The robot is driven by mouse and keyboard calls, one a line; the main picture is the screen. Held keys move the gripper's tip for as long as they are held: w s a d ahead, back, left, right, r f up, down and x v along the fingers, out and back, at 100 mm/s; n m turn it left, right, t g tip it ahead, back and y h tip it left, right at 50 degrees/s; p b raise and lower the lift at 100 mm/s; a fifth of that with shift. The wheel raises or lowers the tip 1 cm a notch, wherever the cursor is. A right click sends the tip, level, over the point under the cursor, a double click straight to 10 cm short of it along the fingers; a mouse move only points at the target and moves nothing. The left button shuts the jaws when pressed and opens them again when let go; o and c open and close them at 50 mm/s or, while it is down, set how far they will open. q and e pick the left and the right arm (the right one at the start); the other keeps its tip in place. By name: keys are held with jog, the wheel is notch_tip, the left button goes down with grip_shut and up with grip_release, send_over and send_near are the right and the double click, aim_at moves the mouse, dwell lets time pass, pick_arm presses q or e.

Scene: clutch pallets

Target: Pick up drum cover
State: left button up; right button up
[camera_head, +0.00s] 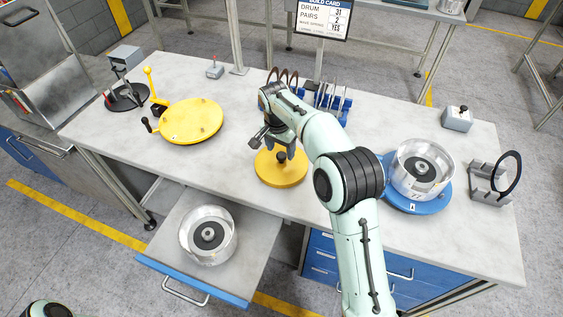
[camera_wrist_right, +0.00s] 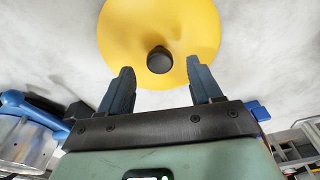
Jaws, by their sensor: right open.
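The drum cover, a round yellow disc (camera_head: 281,172) with a black knob, lies flat on the worktable in the head view. It also shows at the top of the right wrist view (camera_wrist_right: 185,30), with its black knob (camera_wrist_right: 159,60) between the fingers in the picture. My right gripper (camera_head: 281,151) is open and empty over the cover; its fingers also show in the wrist view (camera_wrist_right: 160,72). The fingers partly hide the cover in the head view. I cannot tell how far they are above it. My left gripper is not in view.
A clear drum (camera_head: 423,168) sits on a blue round base (camera_head: 418,207) at right. Another drum (camera_head: 207,236) rests in the open drawer (camera_head: 255,225). A yellow turntable (camera_head: 192,121) is at left. Blue racks (camera_head: 330,103) stand behind my right arm. A black ring stand (camera_head: 491,178) is at far right.

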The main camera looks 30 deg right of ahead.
jog(key=shift+d+f, duration=0.1)
jog(key=shift+f, duration=0.75)
grip_shut()
